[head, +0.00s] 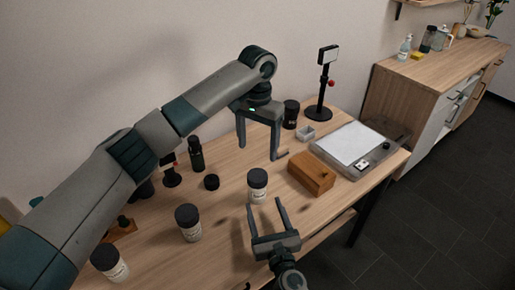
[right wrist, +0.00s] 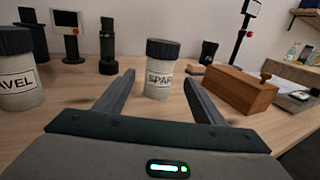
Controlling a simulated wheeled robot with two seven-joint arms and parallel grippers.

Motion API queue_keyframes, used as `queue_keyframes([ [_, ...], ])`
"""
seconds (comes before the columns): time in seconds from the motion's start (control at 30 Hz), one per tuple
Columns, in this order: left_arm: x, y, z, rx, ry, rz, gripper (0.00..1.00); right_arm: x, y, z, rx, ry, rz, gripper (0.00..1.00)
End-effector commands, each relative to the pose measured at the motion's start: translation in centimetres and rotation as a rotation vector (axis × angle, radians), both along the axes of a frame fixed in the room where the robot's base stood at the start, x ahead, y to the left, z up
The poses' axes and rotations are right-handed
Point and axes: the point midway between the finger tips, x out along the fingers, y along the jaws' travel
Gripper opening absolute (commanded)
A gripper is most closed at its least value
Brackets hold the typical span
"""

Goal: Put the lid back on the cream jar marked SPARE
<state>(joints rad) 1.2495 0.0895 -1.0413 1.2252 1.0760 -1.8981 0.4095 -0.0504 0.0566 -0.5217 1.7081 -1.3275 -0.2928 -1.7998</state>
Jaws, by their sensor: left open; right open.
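The cream jar marked SPARE (right wrist: 158,82) stands upright on the table, with a dark cap-like top (right wrist: 163,48). It also shows in the head view (head: 257,189). A separate low black disc (head: 211,182), like a lid, lies on the table to its left. My right gripper (head: 265,202) is open and empty, low in front of the SPARE jar. In the right wrist view the jar shows between its fingers (right wrist: 158,85), apart from them and beyond the tips. My left gripper (head: 261,151) is open and empty, pointing down above the table behind the jar.
Two more dark-topped cream jars (head: 189,226) (head: 112,266) stand left; one label ends in "AVEL" (right wrist: 20,82). A wooden box (head: 311,174) is right of SPARE. A dark bottle (head: 196,154), a tray with a white sheet (head: 349,143) and a stand (head: 320,112) are farther back.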

Motion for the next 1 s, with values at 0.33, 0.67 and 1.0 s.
queue_keyframes([
  [0.33, 0.0, 0.0, -1.0, 0.0, 0.0, 0.0, 0.71, -6.7, -1.6, -0.2, 0.001, 0.001, 0.001, 0.63],
  [0.67, 0.0, 0.0, -1.5, 0.0, 0.0, 0.0, 0.71, -9.3, -2.3, 0.0, 0.0, -0.001, 0.001, 0.63],
  [1.0, 0.0, 0.0, -1.5, 0.0, 0.0, 0.0, 0.71, -9.4, -2.3, 0.0, 0.0, 0.0, 0.0, 0.63],
])
